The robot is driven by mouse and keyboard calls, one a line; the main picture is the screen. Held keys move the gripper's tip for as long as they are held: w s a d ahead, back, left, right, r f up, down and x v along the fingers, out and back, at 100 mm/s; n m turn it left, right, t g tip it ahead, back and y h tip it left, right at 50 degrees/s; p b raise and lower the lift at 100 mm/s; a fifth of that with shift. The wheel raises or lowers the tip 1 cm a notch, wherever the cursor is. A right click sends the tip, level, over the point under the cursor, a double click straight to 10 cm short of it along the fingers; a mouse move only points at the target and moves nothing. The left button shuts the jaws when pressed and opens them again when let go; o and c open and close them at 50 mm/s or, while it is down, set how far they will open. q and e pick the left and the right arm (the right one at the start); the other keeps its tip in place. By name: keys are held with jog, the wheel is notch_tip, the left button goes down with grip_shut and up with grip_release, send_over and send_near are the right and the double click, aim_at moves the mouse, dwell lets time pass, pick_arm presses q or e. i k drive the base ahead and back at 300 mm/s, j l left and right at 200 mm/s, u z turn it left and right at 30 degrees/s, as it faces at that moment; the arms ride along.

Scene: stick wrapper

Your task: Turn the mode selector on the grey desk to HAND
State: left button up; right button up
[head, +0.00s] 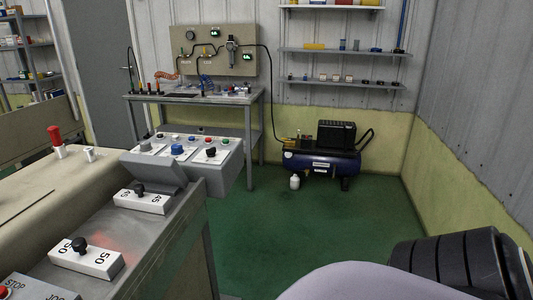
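The grey desk (231,172) has a sloped top panel and stands left of the middle, beyond the nearer machine. Its panel carries white plates with several coloured buttons, a large blue knob (177,149) and black knobs. A black selector knob (210,153) sits on the white plate at the right front of the panel. The lettering on these plates is too small to read, so I cannot tell which knob is the mode selector or where it points. Neither gripper shows in the head view.
A grey machine ledge in front carries white blocks with black knobs (79,244), and a STOP/JOG box (38,288). A workbench (255,101) stands behind the desk. A blue compressor (322,163) is by the wall. Green floor (300,225) is clear right of the desk.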

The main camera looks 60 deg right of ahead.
aim_at(211, 152)
jog(key=z, duration=1.4)
